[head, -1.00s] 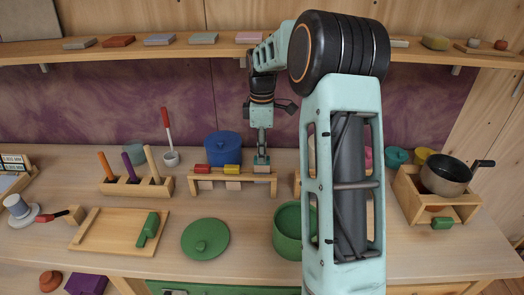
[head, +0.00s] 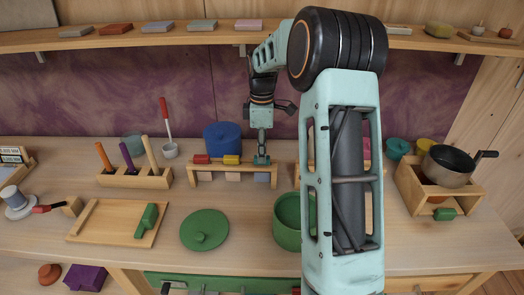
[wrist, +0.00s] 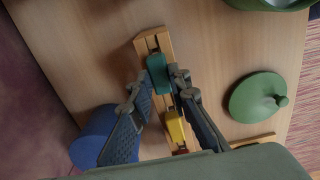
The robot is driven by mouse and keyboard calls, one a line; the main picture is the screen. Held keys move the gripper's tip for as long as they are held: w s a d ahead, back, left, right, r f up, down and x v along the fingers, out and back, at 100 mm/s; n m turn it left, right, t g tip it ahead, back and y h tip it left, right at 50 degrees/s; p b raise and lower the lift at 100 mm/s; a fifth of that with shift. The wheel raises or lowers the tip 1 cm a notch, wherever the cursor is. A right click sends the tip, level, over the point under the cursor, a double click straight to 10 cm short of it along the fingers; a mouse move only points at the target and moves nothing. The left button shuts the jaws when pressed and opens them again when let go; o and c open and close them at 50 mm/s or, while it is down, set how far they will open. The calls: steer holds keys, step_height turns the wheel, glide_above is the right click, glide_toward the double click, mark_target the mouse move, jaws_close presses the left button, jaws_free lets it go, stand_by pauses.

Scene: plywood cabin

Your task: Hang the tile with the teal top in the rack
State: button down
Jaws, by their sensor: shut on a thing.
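The wooden rack (head: 232,168) stands toward the back of the counter. The red-topped tile (head: 201,159) and yellow-topped tile (head: 231,160) hang in it, their pale lower parts showing under the rail. My gripper (head: 261,157) points down at the rack's right part and is shut on the teal-topped tile (head: 262,177). In the wrist view the teal top (wrist: 157,74) sits between my fingers, over the slotted rail (wrist: 149,45) and in line with the yellow top (wrist: 174,127). I cannot tell whether the teal top rests on the rail.
A blue pot (head: 222,139) stands close behind the rack. A peg stand (head: 135,180) is to its left, a green lid (head: 204,230) in front and an open green pot (head: 287,238) at front right. My arm hides part of the counter's right side.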

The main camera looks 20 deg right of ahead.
steer(key=c, duration=1.7)
jaws_free()
steer(key=shift+c, duration=0.2)
steer(key=shift+r, duration=0.1)
step_height(320, 180, up, 12)
